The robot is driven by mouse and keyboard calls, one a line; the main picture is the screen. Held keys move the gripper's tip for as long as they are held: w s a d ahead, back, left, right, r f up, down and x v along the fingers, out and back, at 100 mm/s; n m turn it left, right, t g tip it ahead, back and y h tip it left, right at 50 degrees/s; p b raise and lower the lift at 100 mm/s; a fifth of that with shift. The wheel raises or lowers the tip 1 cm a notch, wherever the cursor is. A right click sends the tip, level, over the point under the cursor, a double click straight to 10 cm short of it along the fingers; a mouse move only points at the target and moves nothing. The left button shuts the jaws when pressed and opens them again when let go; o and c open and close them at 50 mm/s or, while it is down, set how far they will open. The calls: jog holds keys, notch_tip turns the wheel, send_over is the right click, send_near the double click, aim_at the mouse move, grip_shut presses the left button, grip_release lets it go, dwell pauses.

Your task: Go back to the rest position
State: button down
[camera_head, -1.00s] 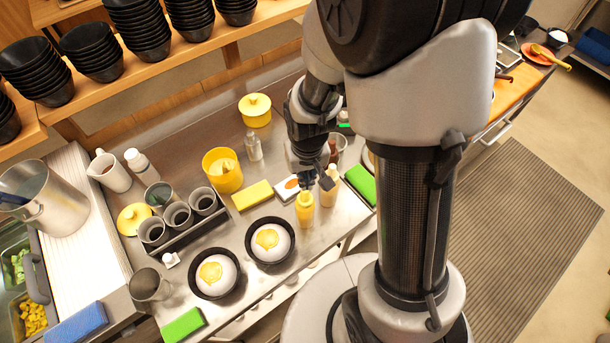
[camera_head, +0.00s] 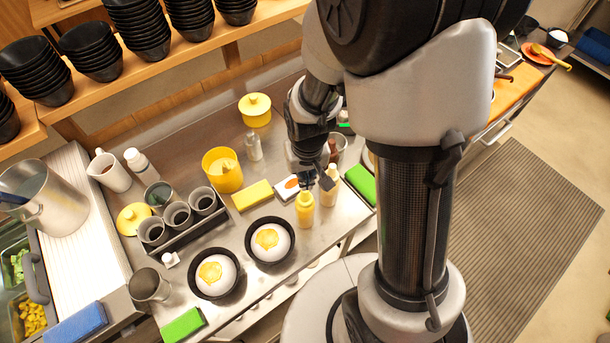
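My gripper (camera_head: 316,182) is small in the view, just above and behind the yellow squeeze bottle (camera_head: 305,210) and the cream bottle (camera_head: 329,188). I cannot tell whether its fingers are open or closed, and no held object shows clearly. Two black bowls stand on the steel counter (camera_head: 225,130). The left bowl (camera_head: 219,294) and the right bowl (camera_head: 270,260) each hold a white mound with a yellow topping. My arm hides part of the counter behind the gripper.
A yellow container (camera_head: 222,170), a yellow sponge (camera_head: 252,195) and a rack of grey cups (camera_head: 190,236) stand near the bowls. A green sponge (camera_head: 360,185) lies right of the bottles. Stacked black bowls (camera_head: 90,52) fill the shelf above.

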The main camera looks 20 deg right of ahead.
jog(key=shift+f+b, duration=1.45)
jog(key=shift+f, duration=0.3)
jog(key=shift+r, duration=0.1)
jog(key=shift+r+p, duration=2.35)
jog(key=shift+r, duration=0.6)
